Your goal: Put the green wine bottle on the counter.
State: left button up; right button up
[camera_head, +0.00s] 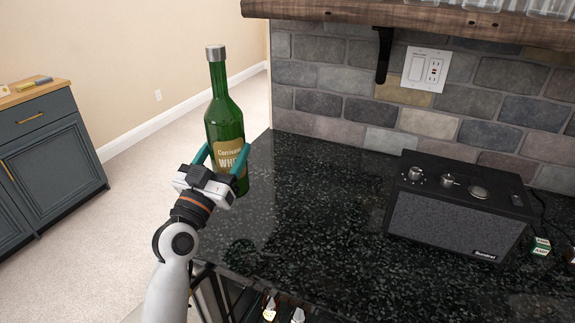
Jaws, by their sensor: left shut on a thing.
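The green wine bottle (226,115) has a grey cap and a tan label, and it is upright. My left gripper (224,158) is shut on its lower body, with a teal finger on each side. The bottle shows in front of the left part of the black speckled counter (320,200). I cannot tell whether its base touches the counter, as the gripper partly hides the lower end. My right gripper is not in view.
A black speaker (455,208) stands on the counter at the right, with small boxes (541,246) beside it. A wooden shelf (420,22) overhangs the stone wall. The counter's middle is clear. A dark cabinet (50,165) stands at the far left.

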pick_arm(q)
jog(key=shift+s+f, duration=0.15)
jog(key=shift+f, duration=0.1)
notch_tip(320, 180, down, 5)
jog(key=shift+f+b, duration=0.2)
jog(key=shift+b, duration=0.85)
notch_tip(320, 180, down, 3)
jog(key=shift+r+b, duration=0.1)
jog(key=shift+b, duration=0.7)
jog(key=shift+f, duration=0.45)
jog(key=shift+f, duration=0.1)
jog(key=o, duration=1.8)
jog(key=shift+f, duration=0.15)
